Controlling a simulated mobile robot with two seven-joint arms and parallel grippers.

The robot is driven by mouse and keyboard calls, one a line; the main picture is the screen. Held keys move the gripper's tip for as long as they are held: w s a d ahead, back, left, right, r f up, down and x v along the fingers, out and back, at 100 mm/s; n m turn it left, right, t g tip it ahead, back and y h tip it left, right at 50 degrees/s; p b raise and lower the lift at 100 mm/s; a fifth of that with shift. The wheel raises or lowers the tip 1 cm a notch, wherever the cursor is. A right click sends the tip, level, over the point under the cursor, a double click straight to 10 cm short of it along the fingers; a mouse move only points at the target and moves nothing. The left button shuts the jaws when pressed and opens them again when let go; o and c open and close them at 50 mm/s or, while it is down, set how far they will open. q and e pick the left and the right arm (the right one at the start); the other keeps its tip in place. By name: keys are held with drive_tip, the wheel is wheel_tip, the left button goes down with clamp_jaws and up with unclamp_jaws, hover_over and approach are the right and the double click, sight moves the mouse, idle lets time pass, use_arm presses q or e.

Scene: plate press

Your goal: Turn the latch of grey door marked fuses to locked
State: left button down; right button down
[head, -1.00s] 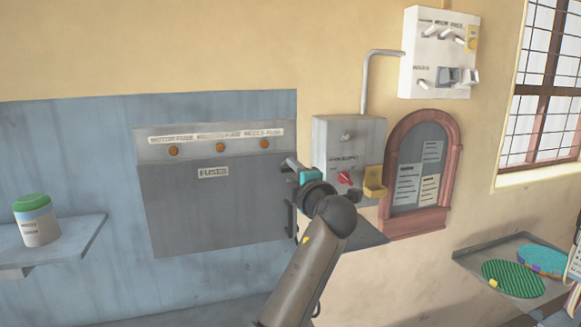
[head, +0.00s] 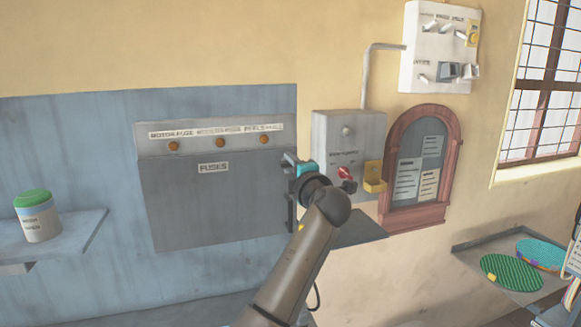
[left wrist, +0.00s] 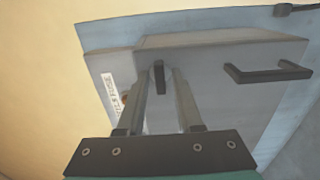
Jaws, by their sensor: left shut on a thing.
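The grey door marked FUSES (head: 205,205) is closed on the wall box, below a strip with several orange-brown knobs. Its dark latch (left wrist: 159,82) shows in the left wrist view as a short bar between my fingers, near the door's edge. My left gripper (left wrist: 160,75) is shut on the latch. In the head view my left gripper (head: 291,159) is at the door's upper right edge, and my wrist hides the latch. A dark door handle (left wrist: 268,73) is to the right in the wrist view, clear of the fingers. My right gripper is not in view.
A grey switch box (head: 330,135) with a red knob and a yellow holder (head: 374,177) is just right of my wrist. A notice board (head: 408,214) hangs beyond it. A shelf (head: 78,240) with a green-lidded jar (head: 40,217) is at left.

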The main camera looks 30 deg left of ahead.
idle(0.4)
use_arm(q)
drive_tip(key=m+b, duration=0.2)
drive_tip(key=m, duration=0.1)
drive_tip(key=shift+f+b, duration=0.15)
drive_tip(key=shift+b, duration=0.2)
drive_tip(key=shift+m+b, duration=0.3)
drive_tip(key=shift+m, duration=0.9)
drive_tip(key=m, duration=0.2)
drive_tip(key=shift+m, duration=0.3)
drive_tip(key=m, duration=0.4)
drive_tip(key=shift+m, duration=0.3)
drive_tip(key=m+p, duration=0.2)
drive_tip(key=m, duration=0.3)
drive_tip(key=shift+m, duration=0.3)
